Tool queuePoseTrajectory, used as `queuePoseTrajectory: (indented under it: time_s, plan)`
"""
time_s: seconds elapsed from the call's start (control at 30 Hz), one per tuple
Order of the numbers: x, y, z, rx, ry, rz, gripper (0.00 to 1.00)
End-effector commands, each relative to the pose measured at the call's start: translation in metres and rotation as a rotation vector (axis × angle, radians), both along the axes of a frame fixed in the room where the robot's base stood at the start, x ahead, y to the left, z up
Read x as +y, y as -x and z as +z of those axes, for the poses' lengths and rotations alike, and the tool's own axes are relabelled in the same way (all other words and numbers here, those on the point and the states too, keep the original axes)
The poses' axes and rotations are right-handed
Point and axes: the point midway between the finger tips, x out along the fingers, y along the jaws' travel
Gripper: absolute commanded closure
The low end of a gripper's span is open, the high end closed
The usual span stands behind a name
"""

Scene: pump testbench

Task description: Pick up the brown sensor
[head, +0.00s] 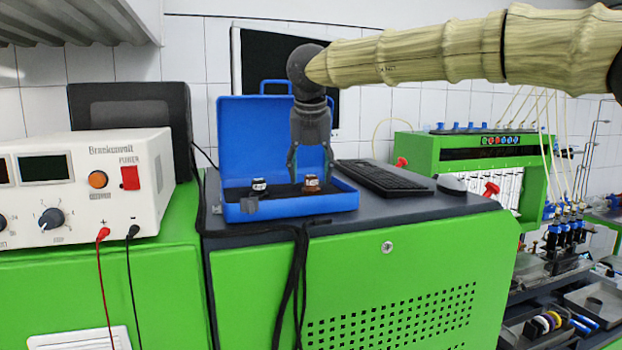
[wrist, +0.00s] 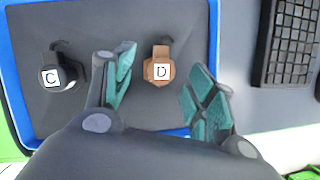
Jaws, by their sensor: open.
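The brown sensor (head: 311,184) stands in the right part of an open blue case (head: 340,201) on the green bench's dark top. In the wrist view the brown sensor (wrist: 160,70) has a white label with the letter D. My gripper (head: 310,172) hangs down over the case, around and above the brown sensor. In the wrist view my open gripper (wrist: 160,92) has one finger on each side of the brown sensor, the left one closer. No contact with the sensor shows.
A black sensor labelled C (wrist: 62,75) stands left of the brown one in the case, also seen in the head view (head: 259,186). The raised case lid (head: 250,135) is behind my gripper. A keyboard (head: 383,178) and mouse (head: 451,184) lie to the right.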

Motion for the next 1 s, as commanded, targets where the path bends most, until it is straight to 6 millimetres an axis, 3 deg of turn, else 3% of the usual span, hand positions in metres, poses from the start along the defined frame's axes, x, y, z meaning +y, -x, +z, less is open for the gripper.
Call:
queuePoseTrajectory:
  time_s: [0.13, 0.47, 0.5, 0.73, 1.0]
  plan:
    - [-0.001, -0.003, -0.011, -0.001, -0.001, 0.0, 0.44]
    - [0.0, 0.019, -0.011, -0.014, 0.0, 0.002, 0.44]
    - [0.0, 0.018, -0.011, -0.014, 0.0, 0.002, 0.46]
    - [0.0, -0.001, -0.018, -0.003, -0.002, 0.001, 0.87]
    - [-0.001, -0.008, -0.023, 0.002, -0.001, 0.0, 0.89]
